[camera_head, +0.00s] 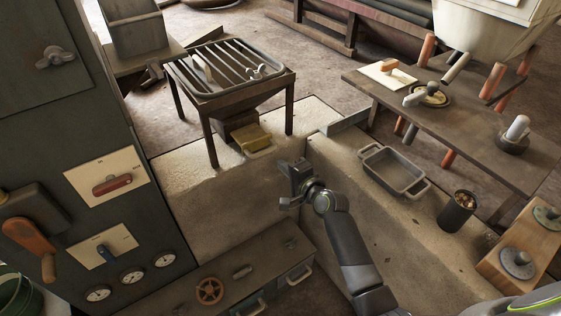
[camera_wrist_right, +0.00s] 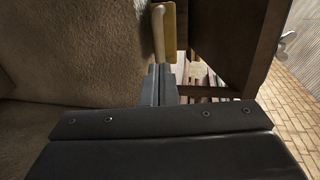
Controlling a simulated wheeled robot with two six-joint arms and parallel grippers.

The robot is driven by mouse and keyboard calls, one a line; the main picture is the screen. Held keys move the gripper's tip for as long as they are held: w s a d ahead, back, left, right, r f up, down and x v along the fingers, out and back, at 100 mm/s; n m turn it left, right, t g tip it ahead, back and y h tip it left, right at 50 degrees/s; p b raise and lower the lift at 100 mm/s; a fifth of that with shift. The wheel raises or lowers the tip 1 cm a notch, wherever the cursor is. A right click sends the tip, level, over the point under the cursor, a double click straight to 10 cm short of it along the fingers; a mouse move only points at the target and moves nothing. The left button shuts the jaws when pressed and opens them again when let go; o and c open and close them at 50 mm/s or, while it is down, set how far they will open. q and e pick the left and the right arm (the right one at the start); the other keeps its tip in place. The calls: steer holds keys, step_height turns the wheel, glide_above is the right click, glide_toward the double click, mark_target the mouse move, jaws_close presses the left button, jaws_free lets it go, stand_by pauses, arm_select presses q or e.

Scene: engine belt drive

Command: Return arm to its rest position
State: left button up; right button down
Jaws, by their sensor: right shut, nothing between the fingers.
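My right arm (camera_head: 345,240) comes in from the lower right and reaches over the pale stone blocks in the middle. My right gripper (camera_head: 297,175) is at its end, above the edge of the block. In the right wrist view its two fingers (camera_wrist_right: 160,84) are together, with nothing between them. A yellow box (camera_head: 250,138) with a pale handle sits under the grated table, beyond the gripper and apart from it in the head view. In the wrist view a yellow piece with a pale handle (camera_wrist_right: 158,30) shows just beyond the fingertips; I cannot tell the gap. My left gripper is not in view.
The grated table (camera_head: 228,70) stands behind the gripper. A grey tray (camera_head: 394,171) and dark cup (camera_head: 457,211) stand on the right block. A dark cabinet (camera_head: 85,130) with levers and gauges is at left. A low box with a handwheel (camera_head: 209,290) is in front.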

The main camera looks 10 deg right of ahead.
steer(key=shift+v, duration=3.6)
steer(key=s+d+f+n+g+h+p, duration=0.2)
steer(key=s+d+f+n+g, duration=0.15)
steer(key=s+f, duration=0.85)
steer(key=s+d+f+n+g+h+p, duration=0.25)
steer(key=s+d+f+g, duration=0.2)
steer(key=f, duration=1.25)
arm_select(q)
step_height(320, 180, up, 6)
steer(key=p, duration=0.2)
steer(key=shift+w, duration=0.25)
arm_select(e)
steer(key=s+d+f+n+g, duration=0.1)
steer(key=s+f, duration=0.3)
steer(key=s, duration=0.6)
steer(key=s+d+f+n+g+h, duration=0.1)
steer(key=s+d+f+n+g, duration=0.1)
steer(key=s, duration=0.9)
steer(key=s+d+f+n+g+h, duration=0.1)
steer(key=s+f+n, duration=0.3)
steer(key=s, duration=0.7)
steer(key=shift+f+g, duration=0.8)
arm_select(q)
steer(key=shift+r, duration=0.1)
arm_select(e)
steer(key=shift+s+d, duration=0.15)
